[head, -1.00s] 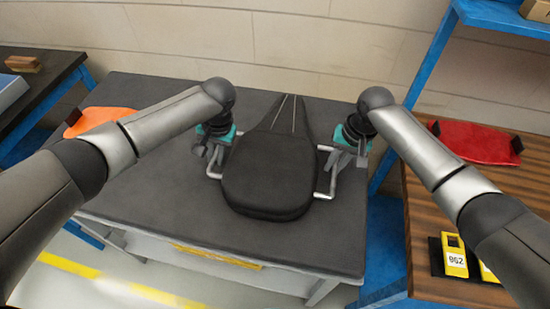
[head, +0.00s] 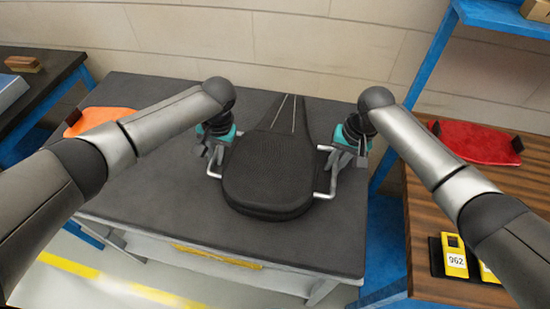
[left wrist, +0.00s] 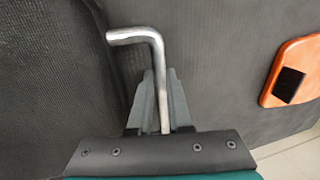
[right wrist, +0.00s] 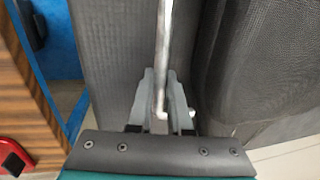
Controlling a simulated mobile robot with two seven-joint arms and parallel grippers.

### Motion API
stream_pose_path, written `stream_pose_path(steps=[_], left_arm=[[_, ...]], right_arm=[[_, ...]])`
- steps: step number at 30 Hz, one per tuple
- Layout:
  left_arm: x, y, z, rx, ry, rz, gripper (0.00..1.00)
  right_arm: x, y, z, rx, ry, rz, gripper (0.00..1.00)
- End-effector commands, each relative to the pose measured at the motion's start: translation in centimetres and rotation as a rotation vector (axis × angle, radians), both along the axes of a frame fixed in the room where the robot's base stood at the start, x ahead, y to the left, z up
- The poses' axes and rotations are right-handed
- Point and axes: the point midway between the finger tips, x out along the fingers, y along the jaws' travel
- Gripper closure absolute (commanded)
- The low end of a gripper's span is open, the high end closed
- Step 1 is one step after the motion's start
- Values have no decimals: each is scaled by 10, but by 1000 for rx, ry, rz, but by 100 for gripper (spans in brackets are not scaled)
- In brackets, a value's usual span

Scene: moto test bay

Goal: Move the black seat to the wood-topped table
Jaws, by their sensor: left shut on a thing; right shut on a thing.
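The black seat (head: 268,175) lies on the dark-topped table (head: 150,180), its narrow end towards the wall. It has a silver bar handle on each side. My left gripper (head: 212,160) is shut on the left handle. The bent left handle (left wrist: 155,50) shows between the fingers in the left wrist view. My right gripper (head: 347,160) is shut on the right handle (head: 331,185). That bar runs between the fingers in the right wrist view (right wrist: 163,60). I cannot tell whether the seat is clear of the tabletop. The wood-topped table (head: 425,225) is at the right.
A red panel (head: 475,142) and yellow 962 tags (head: 455,258) on a dark holder occupy the wood-topped table. A blue rack post (head: 420,85) rises between the tables. An orange panel (head: 98,118) lies left of the seat. A wall stands behind.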

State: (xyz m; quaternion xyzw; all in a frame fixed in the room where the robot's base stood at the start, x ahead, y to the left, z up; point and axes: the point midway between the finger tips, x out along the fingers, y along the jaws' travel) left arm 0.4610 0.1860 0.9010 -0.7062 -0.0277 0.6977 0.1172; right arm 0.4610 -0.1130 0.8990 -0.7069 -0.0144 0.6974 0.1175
Motion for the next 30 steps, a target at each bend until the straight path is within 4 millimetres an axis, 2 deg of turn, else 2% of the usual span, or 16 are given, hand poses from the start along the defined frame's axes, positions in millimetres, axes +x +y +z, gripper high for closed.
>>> stream_pose_path(steps=[8,22,30], left_arm=[[1,0,12,-1,-2,1,100],[1,0,45,-1,-2,0,100],[1,0,51,-1,-2,0,100]], right_arm=[[1,1,12,3,-4,0,100],[1,1,45,3,-4,0,100],[1,1,52,3,-4,0,100]])
